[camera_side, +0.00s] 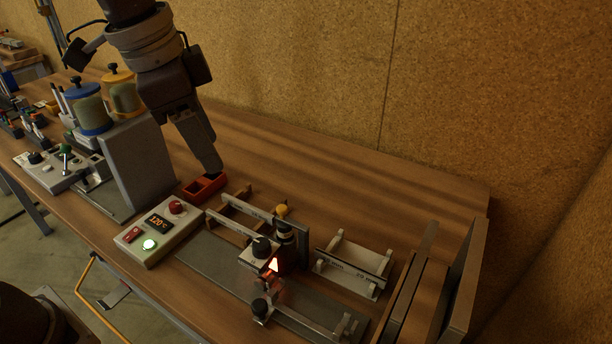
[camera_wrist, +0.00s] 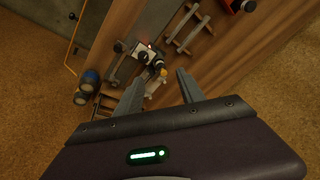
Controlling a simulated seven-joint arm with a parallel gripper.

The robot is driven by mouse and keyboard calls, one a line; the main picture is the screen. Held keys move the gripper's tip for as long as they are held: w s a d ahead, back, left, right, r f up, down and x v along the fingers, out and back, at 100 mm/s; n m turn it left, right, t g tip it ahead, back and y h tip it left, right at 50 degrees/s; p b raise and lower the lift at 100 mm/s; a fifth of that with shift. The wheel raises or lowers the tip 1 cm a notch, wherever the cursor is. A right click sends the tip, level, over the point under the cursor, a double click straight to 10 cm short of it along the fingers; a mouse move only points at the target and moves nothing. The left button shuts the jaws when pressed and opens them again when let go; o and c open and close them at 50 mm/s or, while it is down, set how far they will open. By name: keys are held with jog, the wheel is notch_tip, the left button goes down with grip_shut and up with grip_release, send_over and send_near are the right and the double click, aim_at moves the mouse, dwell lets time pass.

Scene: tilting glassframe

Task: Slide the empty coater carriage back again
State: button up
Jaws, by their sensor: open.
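A grey base plate (camera_side: 205,258) lies along the bench in the side view. On it stands a small pale block with a black knob (camera_side: 262,245) and a glowing red triangle, apparently the coater carriage, though I cannot be sure. A dark post with a yellow top (camera_side: 283,211) stands right behind it. The same block (camera_wrist: 139,50) shows small in the wrist view, beyond my fingers. My gripper (camera_side: 208,150) hangs above the bench, left of and behind the block, apart from it. In the wrist view my gripper (camera_wrist: 159,75) is open, with nothing between its fingers.
A control box (camera_side: 135,241) with a lit green button and a 120° display stands left. An orange-red tray (camera_side: 205,188) lies below my gripper. A brown rack (camera_side: 237,218) and a silver rack (camera_side: 350,268) flank the post.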

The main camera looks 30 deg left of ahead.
jog(key=w+d+f+m+g, duration=0.2)
jog(key=w+d+f+m, duration=0.4)
jog(key=w+d+f, duration=0.3)
jog(key=shift+w+d, duration=0.35)
jog(key=shift+d, duration=0.15)
jog(key=shift+r, duration=0.1)
